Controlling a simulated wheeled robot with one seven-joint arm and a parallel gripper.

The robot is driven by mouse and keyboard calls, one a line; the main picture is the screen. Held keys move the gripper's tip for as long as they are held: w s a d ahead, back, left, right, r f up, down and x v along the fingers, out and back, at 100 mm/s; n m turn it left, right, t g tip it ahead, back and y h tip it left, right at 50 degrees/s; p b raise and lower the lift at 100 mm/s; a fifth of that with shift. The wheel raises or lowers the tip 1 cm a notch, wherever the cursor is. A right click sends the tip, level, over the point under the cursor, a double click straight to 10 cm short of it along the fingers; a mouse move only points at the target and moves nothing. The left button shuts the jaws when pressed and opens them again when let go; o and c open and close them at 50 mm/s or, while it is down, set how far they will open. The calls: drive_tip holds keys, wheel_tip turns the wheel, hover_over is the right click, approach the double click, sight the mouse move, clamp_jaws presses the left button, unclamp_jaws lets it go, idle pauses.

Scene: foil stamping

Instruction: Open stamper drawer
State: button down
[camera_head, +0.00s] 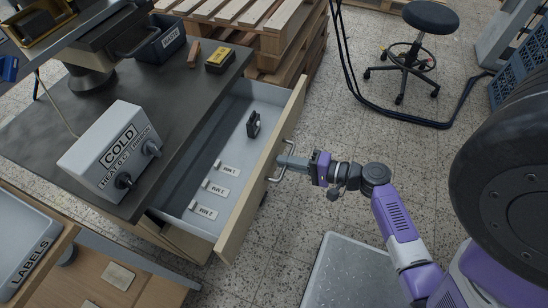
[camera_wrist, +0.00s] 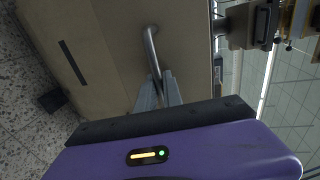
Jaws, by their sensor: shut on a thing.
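The stamper drawer (camera_head: 250,200) stands pulled out from under the dark bench top, with its inside exposed. Several white labelled blocks and one black piece (camera_head: 254,124) lie in it. My gripper (camera_head: 283,162) is at the drawer's outer front, shut on the metal handle (camera_head: 273,177). In the wrist view the fingers (camera_wrist: 158,90) close around the curved handle bar (camera_wrist: 151,50), against the tan drawer front (camera_wrist: 100,60). The stamper's base (camera_head: 88,82) sits on the bench, its upper part cut off by the frame.
A grey control box (camera_head: 112,150) marked COLD, a dark bin (camera_head: 162,42) and a yellow-black item (camera_head: 220,60) are on the bench. Wooden pallets (camera_head: 270,40) and a stool (camera_head: 410,50) stand behind. Tiled floor (camera_head: 340,120) is clear right of the drawer; a grey platform (camera_head: 355,275) lies in front.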

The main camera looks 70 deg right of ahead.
drive_tip(key=shift+v, duration=0.8)
drive_tip(key=shift+f, duration=0.2)
drive_tip(key=c, duration=1.5)
unclamp_jaws()
drive_tip(key=v, duration=0.8)
drive_tip(key=shift+w, duration=0.1)
